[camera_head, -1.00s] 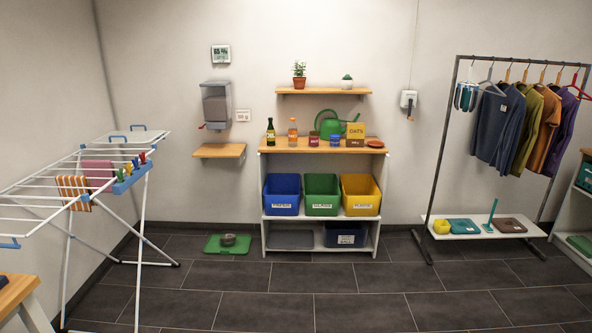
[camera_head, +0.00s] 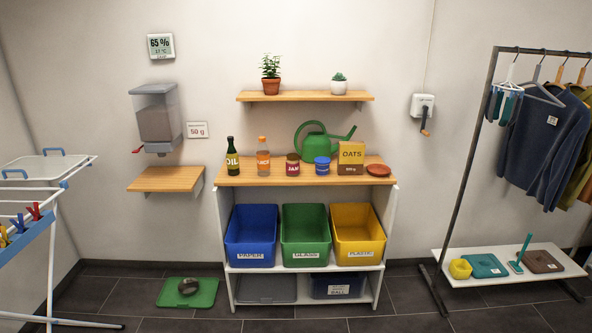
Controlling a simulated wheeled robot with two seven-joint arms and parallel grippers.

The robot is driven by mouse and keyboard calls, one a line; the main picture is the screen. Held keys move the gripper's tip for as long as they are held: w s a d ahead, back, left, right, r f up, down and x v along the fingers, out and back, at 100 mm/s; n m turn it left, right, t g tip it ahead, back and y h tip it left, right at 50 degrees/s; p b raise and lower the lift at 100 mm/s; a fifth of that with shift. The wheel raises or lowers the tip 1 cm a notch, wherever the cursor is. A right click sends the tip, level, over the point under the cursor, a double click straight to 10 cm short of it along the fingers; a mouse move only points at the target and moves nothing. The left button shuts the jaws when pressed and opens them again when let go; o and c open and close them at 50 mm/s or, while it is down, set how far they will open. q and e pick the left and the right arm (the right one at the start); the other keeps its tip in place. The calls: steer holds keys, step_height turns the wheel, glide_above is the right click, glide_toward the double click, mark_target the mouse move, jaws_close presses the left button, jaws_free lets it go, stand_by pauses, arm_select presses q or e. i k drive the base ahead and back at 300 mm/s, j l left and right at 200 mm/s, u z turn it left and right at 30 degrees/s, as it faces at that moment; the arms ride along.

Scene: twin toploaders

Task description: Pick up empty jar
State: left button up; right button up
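A jar with a dark red lid and a label reading JAM (camera_head: 293,166) stands upright on the wooden top of the shelf unit (camera_head: 230,178), against the back wall. I cannot tell whether it is empty. It stands between an orange bottle (camera_head: 263,160) and a small blue container (camera_head: 322,166). Neither of my grippers shows in the head view.
A dark green OIL bottle (camera_head: 232,160), a green watering can (camera_head: 313,146), an OATS box (camera_head: 351,156) and a reddish dish (camera_head: 379,170) share the top. Blue (camera_head: 252,228), green (camera_head: 305,230) and yellow (camera_head: 357,229) bins sit below. Floor shows in front.

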mark_target(292, 162)
steer(key=i+j, duration=0.35)
steer(key=i, duration=0.25)
steer(key=i+j, duration=0.3)
steer(key=i, duration=0.3)
steer(key=i+j, duration=0.35)
steer(key=i, duration=0.25)
steer(key=i+j+z, duration=0.1)
steer(key=i+j, duration=0.2)
steer(key=i, duration=0.3)
steer(key=i+j, duration=0.4)
steer(key=i, duration=0.15)
